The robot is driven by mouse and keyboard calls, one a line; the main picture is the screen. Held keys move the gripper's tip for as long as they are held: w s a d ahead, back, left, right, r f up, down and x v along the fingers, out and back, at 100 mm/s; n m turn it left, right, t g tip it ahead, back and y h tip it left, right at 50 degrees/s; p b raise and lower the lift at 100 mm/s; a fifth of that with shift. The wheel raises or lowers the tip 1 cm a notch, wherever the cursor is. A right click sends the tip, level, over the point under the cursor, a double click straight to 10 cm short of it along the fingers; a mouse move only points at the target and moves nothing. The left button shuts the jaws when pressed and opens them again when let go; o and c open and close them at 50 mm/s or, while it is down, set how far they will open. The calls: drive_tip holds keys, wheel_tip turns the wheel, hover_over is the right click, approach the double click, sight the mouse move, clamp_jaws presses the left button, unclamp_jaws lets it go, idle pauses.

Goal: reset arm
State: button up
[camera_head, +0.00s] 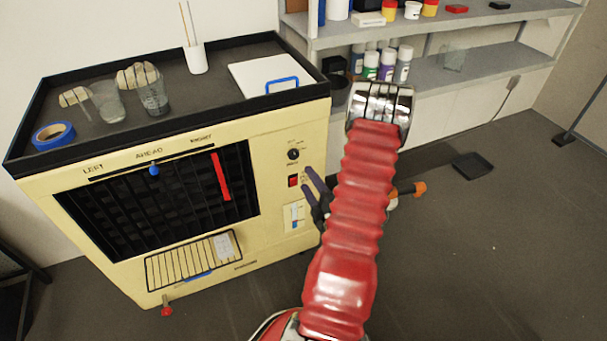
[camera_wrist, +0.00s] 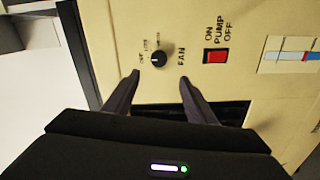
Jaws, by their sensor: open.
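My gripper (camera_wrist: 158,85) is open and empty in the wrist view, its two dark fingers apart in front of the cream cabinet's panel. The black fan knob (camera_wrist: 159,59) is just past the fingertips, and the red pump switch (camera_wrist: 215,56) is to their right. I cannot tell whether a fingertip touches the panel. In the head view my red arm (camera_head: 350,215) reaches up in front of the cabinet (camera_head: 275,140). The gripper's dark fingers (camera_head: 317,190) show at the cabinet's right side, partly hidden behind the arm.
The cabinet top holds a blue tape roll (camera_head: 54,134), glasses (camera_head: 153,97), a white cup (camera_head: 195,58) and a white board (camera_head: 262,75). A grey shelf (camera_head: 480,75) with bottles stands behind the arm. The floor (camera_head: 490,240) at the right is mostly clear.

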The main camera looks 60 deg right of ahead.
drive_tip(key=shift+v, duration=0.75)
